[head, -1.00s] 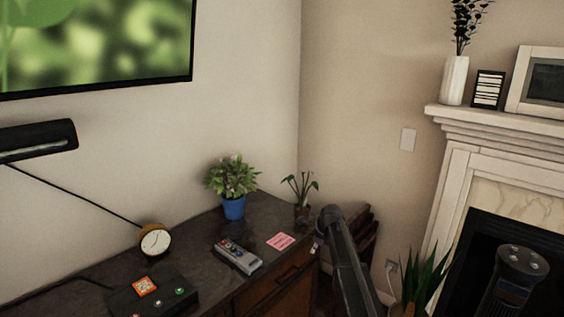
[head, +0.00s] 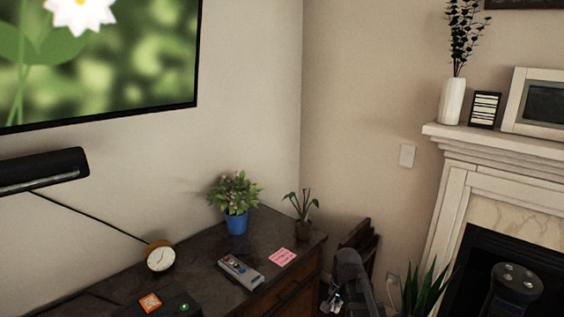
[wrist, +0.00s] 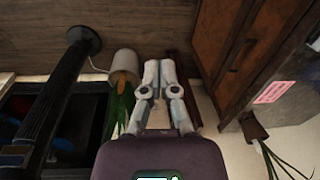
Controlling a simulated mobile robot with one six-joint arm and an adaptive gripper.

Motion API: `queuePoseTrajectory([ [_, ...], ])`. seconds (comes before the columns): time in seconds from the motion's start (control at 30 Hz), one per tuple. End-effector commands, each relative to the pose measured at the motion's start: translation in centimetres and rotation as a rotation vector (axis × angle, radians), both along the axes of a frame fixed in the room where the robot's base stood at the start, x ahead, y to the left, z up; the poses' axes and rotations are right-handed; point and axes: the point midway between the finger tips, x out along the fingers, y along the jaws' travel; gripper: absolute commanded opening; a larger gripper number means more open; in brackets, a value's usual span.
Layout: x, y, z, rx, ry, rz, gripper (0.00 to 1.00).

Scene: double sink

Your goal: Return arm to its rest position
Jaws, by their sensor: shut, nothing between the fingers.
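My gripper (head: 336,301) is low in the head view, just right of the dark dresser's front, beneath my dark arm link. In the wrist view my gripper (wrist: 160,64) has its two grey fingers together, with nothing between them. It is in free space beyond the dresser's end, apart from the furniture. The wrist view shows wooden floor beyond the fingertips.
A floor plant (head: 427,291) stands by the fireplace (head: 458,215). Its pale pot (wrist: 123,64) is left of my fingers in the wrist view.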

Motion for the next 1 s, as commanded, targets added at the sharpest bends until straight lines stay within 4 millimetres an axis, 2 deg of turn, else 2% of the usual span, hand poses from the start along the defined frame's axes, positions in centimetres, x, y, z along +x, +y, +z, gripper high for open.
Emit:
queuePoseTrajectory([
  [0.03,-1.7,-0.1,0.6,-0.013,0.004,0.063,0.00],
  [0.1,-3.2,-0.2,1.0,-0.032,0.010,0.161,0.00],
  [0.4,-8.1,-0.6,2.3,-0.085,0.044,0.503,0.00],
  [0.6,-9.1,-0.8,2.5,-0.096,0.052,0.586,0.00],
  [1.0,-9.1,-0.8,2.5,-0.095,0.052,0.590,0.00],
])
